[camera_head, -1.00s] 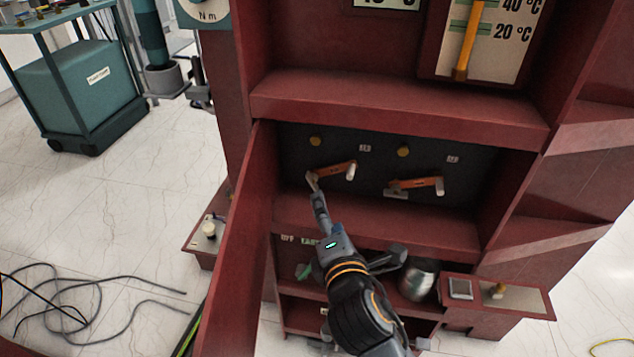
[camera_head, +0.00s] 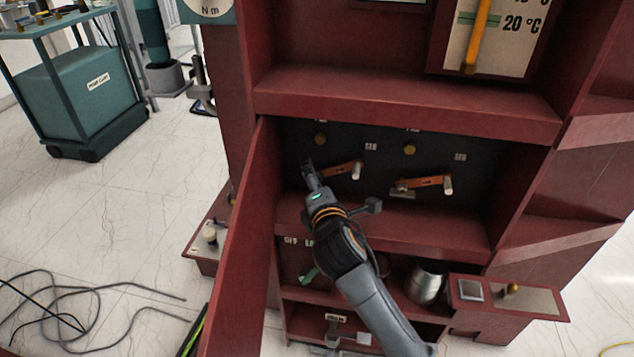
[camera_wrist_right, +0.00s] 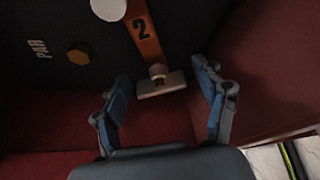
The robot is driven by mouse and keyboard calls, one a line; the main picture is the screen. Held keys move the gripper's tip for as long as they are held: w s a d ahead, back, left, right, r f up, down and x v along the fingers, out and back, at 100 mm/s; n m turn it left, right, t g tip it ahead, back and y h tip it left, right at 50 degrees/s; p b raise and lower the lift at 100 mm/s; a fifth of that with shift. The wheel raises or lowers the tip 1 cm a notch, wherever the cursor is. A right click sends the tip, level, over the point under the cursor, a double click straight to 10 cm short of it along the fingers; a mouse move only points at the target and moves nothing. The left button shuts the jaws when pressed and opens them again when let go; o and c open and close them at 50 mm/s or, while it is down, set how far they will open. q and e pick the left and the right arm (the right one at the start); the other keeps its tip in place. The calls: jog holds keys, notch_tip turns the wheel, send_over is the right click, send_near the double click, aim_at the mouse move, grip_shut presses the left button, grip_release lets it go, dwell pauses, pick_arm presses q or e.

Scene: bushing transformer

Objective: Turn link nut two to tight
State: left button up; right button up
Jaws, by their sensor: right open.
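An orange link marked 2 (camera_wrist_right: 143,30) shows in the right wrist view, on a dark panel. At its near end is a small pale nut (camera_wrist_right: 158,71) with a flat pale bar (camera_wrist_right: 162,86) across it. My right gripper (camera_wrist_right: 160,97) is open, one blue-padded finger to each side of the bar, with gaps on both sides. In the head view my right gripper (camera_head: 308,170) is at the left end of the left orange link (camera_head: 340,171) and hides that end. I cannot tell from the head view how close the fingers are. My left gripper is not in view.
A second orange link (camera_head: 425,182) with a pale bar is to the right on the same panel. A red door (camera_head: 240,250) stands open close left of my arm. Red shelves (camera_head: 400,100) lie above and below the recess. A metal pot (camera_head: 425,286) is below.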

jog(key=c, duration=1.2)
jog(key=shift+f+m+t+y, duration=0.15)
jog(key=shift+m+t+y, duration=0.15)
jog(key=shift+m, duration=0.7)
jog(key=shift+m+t+b, duration=0.4)
jog(key=shift+m+b, duration=0.2)
jog(key=shift+m, duration=0.3)
pick_arm(q)
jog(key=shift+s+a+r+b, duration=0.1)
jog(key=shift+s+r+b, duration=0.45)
jog(key=shift+b, duration=0.25)
pick_arm(e)
jog(key=shift+m+t, duration=0.5)
jog(key=shift+m, duration=0.7)
